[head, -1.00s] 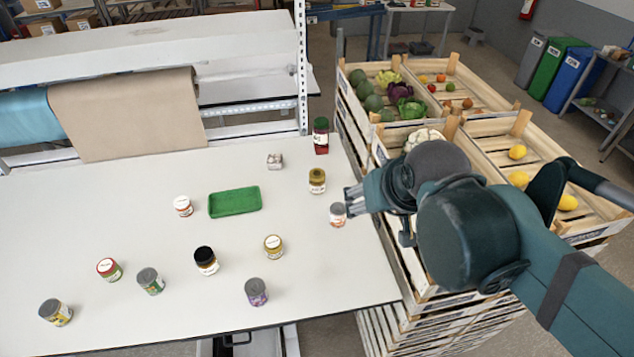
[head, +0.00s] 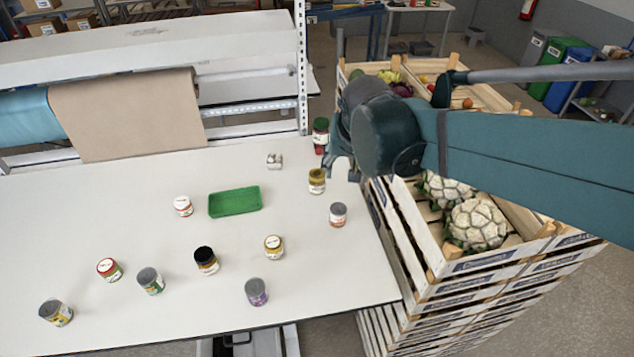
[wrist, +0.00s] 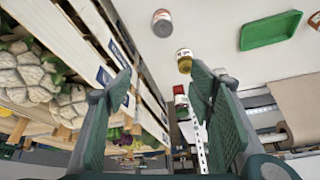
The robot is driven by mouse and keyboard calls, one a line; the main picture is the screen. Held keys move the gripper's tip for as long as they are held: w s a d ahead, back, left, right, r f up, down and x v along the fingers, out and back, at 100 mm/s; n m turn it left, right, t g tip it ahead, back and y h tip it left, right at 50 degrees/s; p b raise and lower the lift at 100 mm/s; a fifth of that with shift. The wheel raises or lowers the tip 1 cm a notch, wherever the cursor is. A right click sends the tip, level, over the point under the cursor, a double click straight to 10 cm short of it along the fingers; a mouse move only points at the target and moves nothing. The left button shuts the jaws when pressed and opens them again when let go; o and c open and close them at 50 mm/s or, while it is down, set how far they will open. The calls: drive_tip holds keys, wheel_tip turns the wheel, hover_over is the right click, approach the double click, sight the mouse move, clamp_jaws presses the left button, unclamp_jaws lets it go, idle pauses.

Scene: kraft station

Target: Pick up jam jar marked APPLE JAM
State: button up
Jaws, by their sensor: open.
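Several jars and cans stand upright on the white table (head: 120,235); I cannot read APPLE JAM on any label. My gripper (head: 330,165) is open and empty near the table's right edge. Close to it in the head view are a gold-lidded jar (head: 317,182) and a tall red jar with a dark green lid (head: 320,135), partly hidden by the gripper. In the wrist view the gold-lidded jar (wrist: 184,62) lies in line with the gap between my fingers (wrist: 158,100). Another jar with a yellowish lid (head: 273,246) stands nearer the front.
A grey-topped can (head: 338,214) stands near the right edge. A green tray (head: 235,201), a black-lidded jar (head: 206,260), a red-lidded jar (head: 109,269) and a small white item (head: 274,161) are also on the table. Stacked wooden crates (head: 400,240) with cauliflowers (head: 475,224) adjoin the right side.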

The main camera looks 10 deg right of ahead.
drive_tip(key=w+a+f+m+h, duration=0.1)
drive_tip(key=w+f, duration=0.2)
drive_tip(key=w, duration=0.2)
drive_tip(key=w+a+f+m, duration=0.2)
drive_tip(key=w+f, duration=0.1)
drive_tip(key=w, duration=0.3)
drive_tip(key=m+g+h, duration=0.1)
drive_tip(key=m+g, duration=0.1)
hover_over(316, 174)
drive_tip(key=s+a, duration=0.2)
drive_tip(key=shift+w+d+f, duration=0.1)
drive_tip(key=shift+w+f, duration=0.05)
drive_tip(key=shift+f, duration=2.3)
drive_tip(key=shift+w+d+f, duration=0.1)
drive_tip(key=shift+f, duration=2.3)
drive_tip(key=shift+x, duration=1.3)
drive_tip(key=shift+p+x, duration=0.4)
drive_tip(key=shift+x, duration=2.2)
